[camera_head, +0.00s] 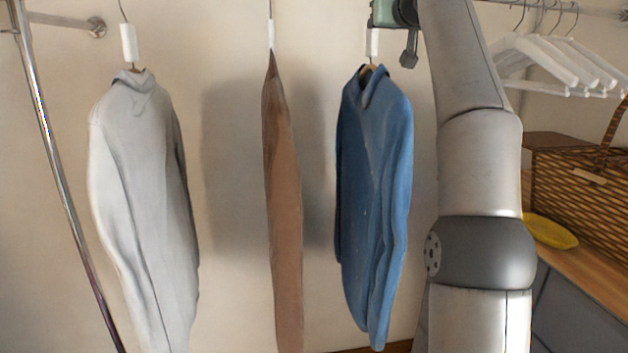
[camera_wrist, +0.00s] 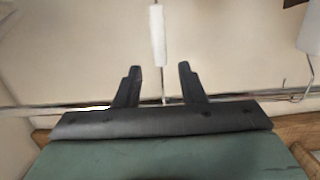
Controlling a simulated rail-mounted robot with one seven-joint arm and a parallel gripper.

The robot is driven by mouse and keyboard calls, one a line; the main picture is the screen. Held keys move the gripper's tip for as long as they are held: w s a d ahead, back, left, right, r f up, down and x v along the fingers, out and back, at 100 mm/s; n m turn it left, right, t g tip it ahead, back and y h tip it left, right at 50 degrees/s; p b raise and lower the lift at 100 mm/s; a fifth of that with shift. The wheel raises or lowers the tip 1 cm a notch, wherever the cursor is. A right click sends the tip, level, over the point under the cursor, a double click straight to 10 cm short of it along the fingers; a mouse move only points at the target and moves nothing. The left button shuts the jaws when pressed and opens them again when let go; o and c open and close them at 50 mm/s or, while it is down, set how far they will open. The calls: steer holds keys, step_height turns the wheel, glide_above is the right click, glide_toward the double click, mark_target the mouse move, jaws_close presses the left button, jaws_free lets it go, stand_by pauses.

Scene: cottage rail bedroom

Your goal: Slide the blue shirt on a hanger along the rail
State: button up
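The blue shirt (camera_head: 375,180) hangs on its hanger, right of a brown garment. A white block (camera_head: 374,42) sits on the hanger's stem above its collar. My gripper (camera_head: 395,50) is at the top of the head view, by this block, and partly cut off there. In the wrist view my gripper (camera_wrist: 158,70) is open, its two dark fingers apart. A white block (camera_wrist: 158,35) and thin wire show between and beyond the fingers; I cannot tell how deep the wire lies between them. A metal rail (camera_wrist: 30,110) crosses behind the gripper.
The brown garment (camera_head: 283,200) and a white shirt (camera_head: 140,200) hang to the left. A chrome tube (camera_head: 55,160) slants down at far left. White hangers (camera_head: 560,65), a wicker basket (camera_head: 580,190) and a yellow object (camera_head: 550,231) are at right. Space shows between the garments.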

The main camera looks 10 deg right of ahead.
steer(key=s, duration=0.2)
steer(key=s+b, duration=0.2)
steer(key=s, duration=0.1)
steer(key=shift+s+r, duration=0.25)
steer(key=shift+s, duration=0.05)
steer(key=shift+a, duration=0.1)
